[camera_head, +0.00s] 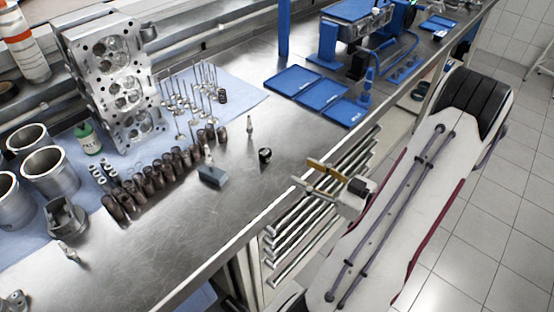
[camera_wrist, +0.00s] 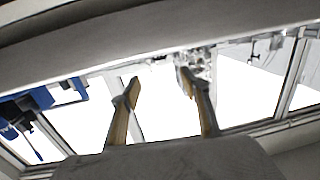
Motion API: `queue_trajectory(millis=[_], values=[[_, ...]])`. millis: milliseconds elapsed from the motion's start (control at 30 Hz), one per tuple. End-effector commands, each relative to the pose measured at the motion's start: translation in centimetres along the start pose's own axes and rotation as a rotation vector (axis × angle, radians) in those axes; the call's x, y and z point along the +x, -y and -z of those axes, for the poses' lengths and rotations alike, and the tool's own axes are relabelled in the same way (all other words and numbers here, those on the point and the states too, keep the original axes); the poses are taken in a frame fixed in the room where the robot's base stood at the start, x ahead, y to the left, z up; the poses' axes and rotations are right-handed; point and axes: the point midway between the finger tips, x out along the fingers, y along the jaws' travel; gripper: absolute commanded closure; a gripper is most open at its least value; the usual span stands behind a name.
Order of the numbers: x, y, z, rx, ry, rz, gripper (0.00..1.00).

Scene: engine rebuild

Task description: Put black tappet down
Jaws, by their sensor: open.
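A small black tappet (camera_head: 265,155) stands on the bare steel bench (camera_head: 215,245), near the front edge. My gripper (camera_head: 304,172) is to its right, at the bench's front edge, apart from it. In the wrist view my gripper (camera_wrist: 158,78) has its two tan fingers spread wide with nothing between them. The tappet cannot be made out in the wrist view.
A grey block (camera_head: 212,176) and a small spark-plug-like part (camera_head: 250,128) stand near the tappet. Rows of dark springs (camera_head: 150,180), valves (camera_head: 190,95) and a cylinder head (camera_head: 112,75) are further left. Blue trays (camera_head: 292,80) lie behind.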

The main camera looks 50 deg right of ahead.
Motion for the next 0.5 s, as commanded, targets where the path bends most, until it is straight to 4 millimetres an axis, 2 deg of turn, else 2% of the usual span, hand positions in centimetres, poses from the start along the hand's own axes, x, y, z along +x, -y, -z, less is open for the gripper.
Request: queue_trajectory(millis=[167, 500], values=[[1.1, 0.5, 0.9, -0.027, 0.002, 0.034, 0.54], [5.7, 1.4, 4.3, -0.153, 0.091, 0.139, 0.54]])
